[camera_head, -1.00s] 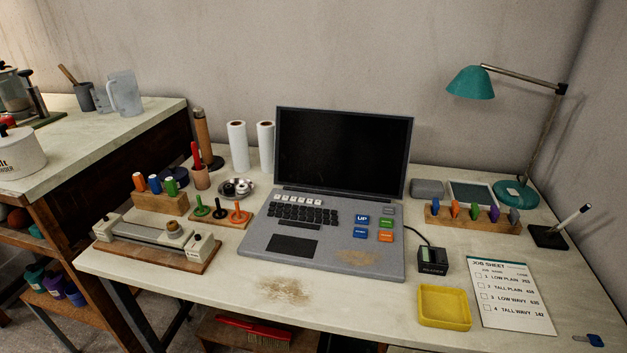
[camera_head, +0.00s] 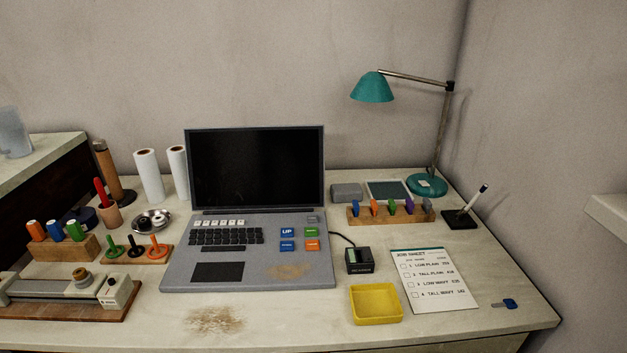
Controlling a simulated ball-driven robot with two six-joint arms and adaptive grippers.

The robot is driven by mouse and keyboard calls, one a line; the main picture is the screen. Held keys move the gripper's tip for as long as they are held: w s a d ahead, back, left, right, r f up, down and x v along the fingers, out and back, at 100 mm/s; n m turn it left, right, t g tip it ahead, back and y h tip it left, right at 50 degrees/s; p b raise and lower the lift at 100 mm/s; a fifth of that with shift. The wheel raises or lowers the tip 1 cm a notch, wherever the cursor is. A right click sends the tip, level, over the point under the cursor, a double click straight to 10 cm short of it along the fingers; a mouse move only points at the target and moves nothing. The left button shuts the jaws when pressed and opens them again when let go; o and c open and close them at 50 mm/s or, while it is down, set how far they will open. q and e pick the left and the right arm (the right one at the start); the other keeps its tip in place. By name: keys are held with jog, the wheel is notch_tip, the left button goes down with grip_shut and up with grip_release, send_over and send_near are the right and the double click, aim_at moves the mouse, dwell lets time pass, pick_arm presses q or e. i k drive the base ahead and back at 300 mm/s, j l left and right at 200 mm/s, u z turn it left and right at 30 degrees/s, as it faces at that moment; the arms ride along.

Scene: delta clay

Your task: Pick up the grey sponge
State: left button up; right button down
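A grey block with rounded edges, which looks like the grey sponge (camera_head: 346,192), lies on the back part of the desk. It sits just right of the laptop screen (camera_head: 256,168) and left of a small dark-faced panel (camera_head: 387,190). A wooden holder with coloured pieces (camera_head: 391,213) stands in front of it and to its right. The sponge's top and front are in clear view. Neither of my grippers shows in the head view, so nothing is seen touching the sponge.
A teal lamp (camera_head: 372,88) stands at the back right. A black card reader (camera_head: 359,260), yellow tray (camera_head: 377,305), job sheet (camera_head: 434,279) and pen stand (camera_head: 461,219) occupy the desk's right side. A pale ledge (camera_head: 609,216) juts from the right.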

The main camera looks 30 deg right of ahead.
aim_at(340, 193)
jog(key=z, duration=1.2)
